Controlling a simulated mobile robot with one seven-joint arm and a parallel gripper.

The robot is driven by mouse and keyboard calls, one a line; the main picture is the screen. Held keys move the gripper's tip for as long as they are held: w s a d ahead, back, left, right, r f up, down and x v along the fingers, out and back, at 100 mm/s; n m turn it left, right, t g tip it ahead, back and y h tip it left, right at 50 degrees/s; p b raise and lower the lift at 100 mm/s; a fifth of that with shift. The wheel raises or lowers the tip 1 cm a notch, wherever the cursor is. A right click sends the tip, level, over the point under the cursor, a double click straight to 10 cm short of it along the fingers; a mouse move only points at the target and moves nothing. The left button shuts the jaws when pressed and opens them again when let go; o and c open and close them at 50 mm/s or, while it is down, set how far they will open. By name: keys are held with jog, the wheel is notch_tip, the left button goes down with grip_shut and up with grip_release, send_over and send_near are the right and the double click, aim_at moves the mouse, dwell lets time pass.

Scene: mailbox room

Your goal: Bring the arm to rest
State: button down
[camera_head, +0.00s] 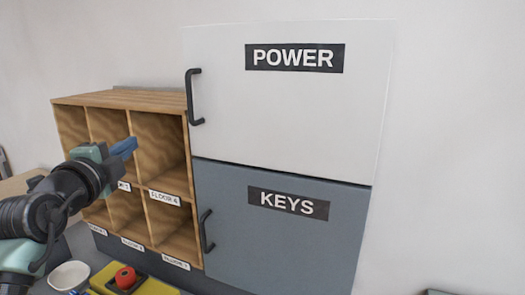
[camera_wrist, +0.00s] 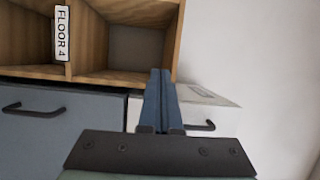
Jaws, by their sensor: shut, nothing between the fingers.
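My gripper (camera_head: 123,147) is at the left in the head view, in front of the wooden pigeonhole shelf (camera_head: 140,100). Its blue fingers are shut together with nothing between them. In the wrist view the shut fingers (camera_wrist: 160,98) point towards the shelf (camera_wrist: 118,78), with an empty compartment just beyond them. My arm reaches in from the left edge of the head view. I cannot tell the exact gap between the fingertips and the shelf.
Right of the shelf are a white POWER cabinet door (camera_head: 290,110) and a grey KEYS door (camera_head: 285,240), both closed, with black handles. Below are a yellow box with a red button (camera_head: 126,277) and a white bowl (camera_head: 69,275). The wall at right is bare.

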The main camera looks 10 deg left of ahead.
jog(key=s+d+r+n+t+h, duration=0.15)
jog(key=d+r, duration=0.25)
jog(key=d, duration=0.4)
jog(key=s+d+r+n+t+h+p, duration=0.1)
jog(key=s+d+r+h, duration=0.1)
jog(key=d+r, duration=0.45)
jog(key=s+d+r+n+t+h, duration=0.2)
jog(key=d+r, duration=0.1)
jog(key=d, duration=0.7)
jog(key=s+d+r+n+t+y, duration=0.2)
jog(key=s+n, duration=0.4)
jog(key=s, duration=0.3)
jog(key=s+d+r+n+t+y, duration=0.2)
jog(key=s+d+r+n, duration=0.2)
jog(key=s, duration=0.5)
jog(key=shift+s+r+n+p, duration=0.2)
jog(key=shift+r+n+p, duration=0.25)
jog(key=shift+n, duration=0.7)
jog(key=shift+y, duration=0.25)
